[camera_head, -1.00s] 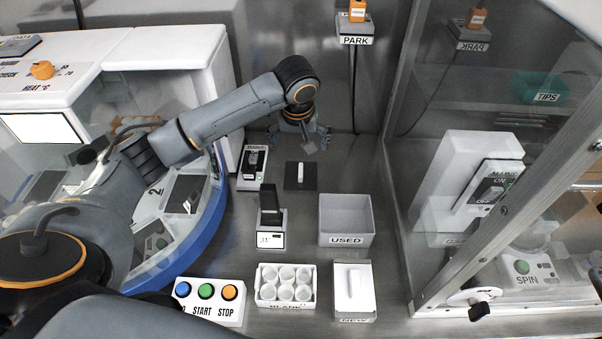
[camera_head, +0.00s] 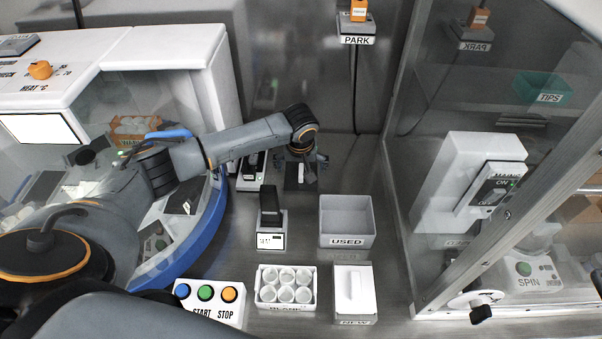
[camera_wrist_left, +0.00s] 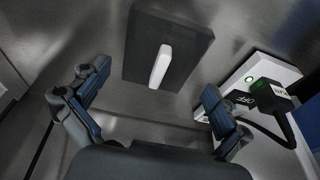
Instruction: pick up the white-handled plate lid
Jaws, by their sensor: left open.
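The plate lid (camera_head: 291,184) is a dark, flat square with a white bar handle (camera_wrist_left: 160,66), lying on the metal bench at the back. In the left wrist view the dark lid (camera_wrist_left: 188,48) lies ahead of my fingers, with the handle between their lines. My left gripper (camera_head: 303,162) is open and empty, pointing down above the lid and partly hiding it in the head view. The fingers are apart from the handle; the exact height gap is hard to tell. My right gripper is not in view.
A switch box with a green light (camera_wrist_left: 262,88) stands close left of the lid in the head view. A black device (camera_head: 269,205), a grey USED bin (camera_head: 346,241), a cup rack (camera_head: 258,296) and a NEW box (camera_head: 341,318) stand nearer. A glass-walled enclosure is at right.

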